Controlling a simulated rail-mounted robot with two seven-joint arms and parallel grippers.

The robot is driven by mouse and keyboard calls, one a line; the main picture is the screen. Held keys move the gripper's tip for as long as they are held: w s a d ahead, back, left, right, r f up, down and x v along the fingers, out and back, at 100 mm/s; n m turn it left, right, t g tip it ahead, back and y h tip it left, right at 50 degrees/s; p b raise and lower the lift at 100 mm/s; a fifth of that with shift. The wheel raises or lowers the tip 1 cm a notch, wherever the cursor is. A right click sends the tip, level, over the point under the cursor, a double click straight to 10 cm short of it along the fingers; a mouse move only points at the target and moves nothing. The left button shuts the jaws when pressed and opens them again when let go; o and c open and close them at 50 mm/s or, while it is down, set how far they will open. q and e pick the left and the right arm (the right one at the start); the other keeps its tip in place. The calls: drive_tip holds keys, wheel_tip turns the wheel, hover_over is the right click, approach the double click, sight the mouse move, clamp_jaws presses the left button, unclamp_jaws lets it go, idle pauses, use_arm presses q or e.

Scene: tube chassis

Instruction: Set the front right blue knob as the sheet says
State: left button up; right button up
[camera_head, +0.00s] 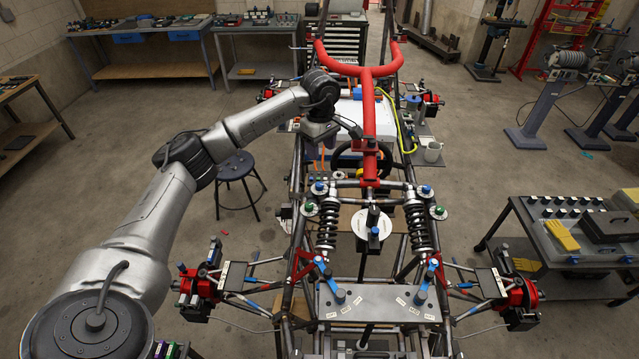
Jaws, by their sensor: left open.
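Blue-topped knobs sit on top of the shock absorbers, one on the left (319,187) and one on the right (425,190). A green-topped knob (438,211) sits just below the right blue one, and another green one (309,207) is on the left. I cannot read any setting on them. No instruction sheet can be made out clearly. My left gripper (321,146) hangs from the arm over the chassis, above and left of the right blue knob and well apart from it. It is open, with nothing seen between its fingers. My right gripper is not in view.
The tube chassis (296,190) fills the middle, with a red tube frame (369,110) rising beside my gripper. Blue levers (432,268) stand near a grey front plate (378,303). A trolley (530,250) stands at right, a stool (235,168) at left.

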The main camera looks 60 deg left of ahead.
sight(320, 184)
use_arm(q)
wheel_tip(320, 184, down, 13)
drive_tip(key=p, duration=0.3)
drive_tip(key=shift+s+a+f+p, duration=0.1)
drive_tip(key=shift+s+f+p, duration=0.1)
drive_tip(key=shift+p, duration=0.15)
drive_tip(key=shift+w, duration=0.1)
drive_tip(key=c, duration=0.9)
drive_tip(key=shift+c, duration=0.2)
